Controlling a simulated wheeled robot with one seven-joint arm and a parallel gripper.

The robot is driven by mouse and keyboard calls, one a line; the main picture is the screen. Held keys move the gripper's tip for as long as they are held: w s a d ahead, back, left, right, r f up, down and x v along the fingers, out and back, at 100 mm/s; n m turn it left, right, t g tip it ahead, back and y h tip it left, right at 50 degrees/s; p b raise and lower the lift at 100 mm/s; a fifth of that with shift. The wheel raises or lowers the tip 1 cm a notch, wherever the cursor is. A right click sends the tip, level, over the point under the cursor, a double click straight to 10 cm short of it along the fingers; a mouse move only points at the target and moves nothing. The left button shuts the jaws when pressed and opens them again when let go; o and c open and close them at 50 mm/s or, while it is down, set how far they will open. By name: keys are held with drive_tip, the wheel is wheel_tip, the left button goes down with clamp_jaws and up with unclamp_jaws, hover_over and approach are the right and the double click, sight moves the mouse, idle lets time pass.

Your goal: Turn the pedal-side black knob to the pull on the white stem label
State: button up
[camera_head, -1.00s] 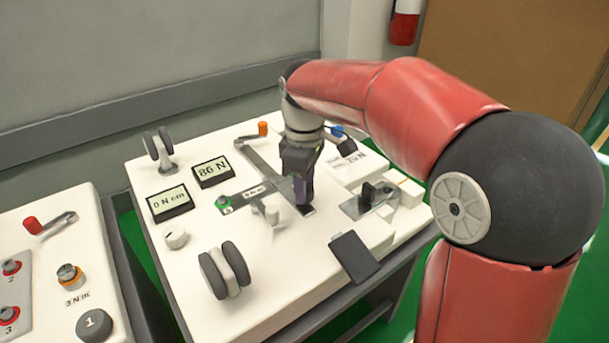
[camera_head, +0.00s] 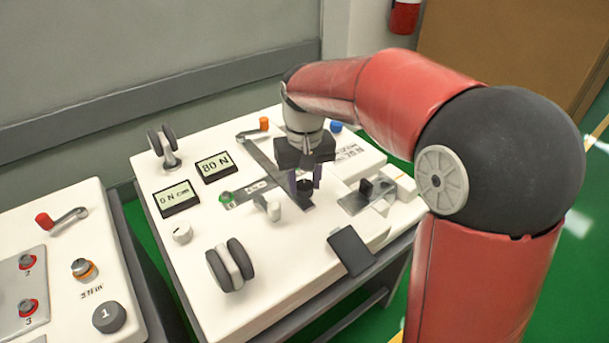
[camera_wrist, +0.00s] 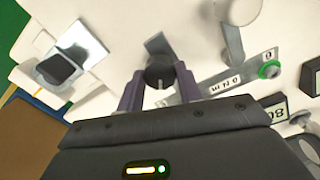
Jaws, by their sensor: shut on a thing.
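My gripper (camera_head: 304,184) points down at the cart top, its two purple fingers on either side of a black knob (camera_head: 304,186). In the wrist view the same knob (camera_wrist: 159,73) sits between the fingertips, and the gripper is shut on it. A white stem (camera_head: 273,210) stands just left of the gripper, and it also shows in the wrist view (camera_wrist: 231,42). A display (camera_head: 215,167) reads 80 N; another display (camera_head: 176,198) reads 0 N cm. A label (camera_head: 348,151) behind the gripper seems to read 75 N, its other print too small to read.
A second black knob (camera_head: 365,187) stands on a metal plate right of my gripper. A black pedal-like pad (camera_head: 351,250) lies at the front edge. A dark double wheel (camera_head: 231,264) stands front left. Another cart (camera_head: 70,320) is at the left.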

sight(304, 184)
drive_tip(key=m, duration=0.3)
drive_tip(key=shift+m+p, duration=0.3)
drive_tip(key=shift+p, duration=0.1)
drive_tip(key=shift+m+p, duration=0.35)
drive_tip(key=shift+m, duration=1.65)
drive_tip(key=o, duration=1)
wheel_tip(304, 184, up, 7)
drive_tip(key=shift+r+p, duration=0.2)
drive_tip(key=shift+p, duration=0.15)
drive_tip(key=shift+r, duration=0.2)
